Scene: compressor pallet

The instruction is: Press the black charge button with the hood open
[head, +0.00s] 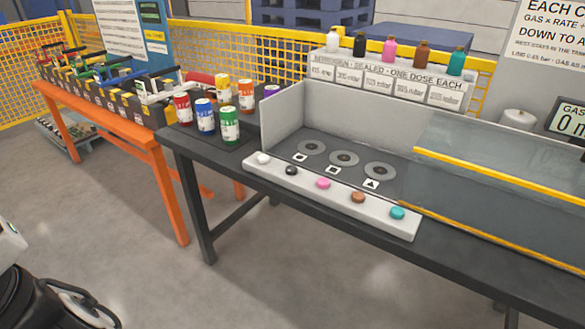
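The black charge button (291,170) is the second from the left in a row on a pale strip (330,205) along the front of the dark bench. The white button (263,158) is to its left, and pink (323,183), brown (358,197) and teal (397,213) buttons are to its right. The clear hood (490,205) with yellow edges stands at the right, clear of the three round pads (344,158) behind the buttons. The pads are uncovered and empty. My gripper is not in view; only a dark and white part of my body shows at the lower left.
Several coloured cans (205,116) stand on the bench's left end. Coloured bottles (390,50) line a labelled shelf behind. An orange table (100,115) with clamp-like tools stands at the left. The floor (130,215) in front is clear.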

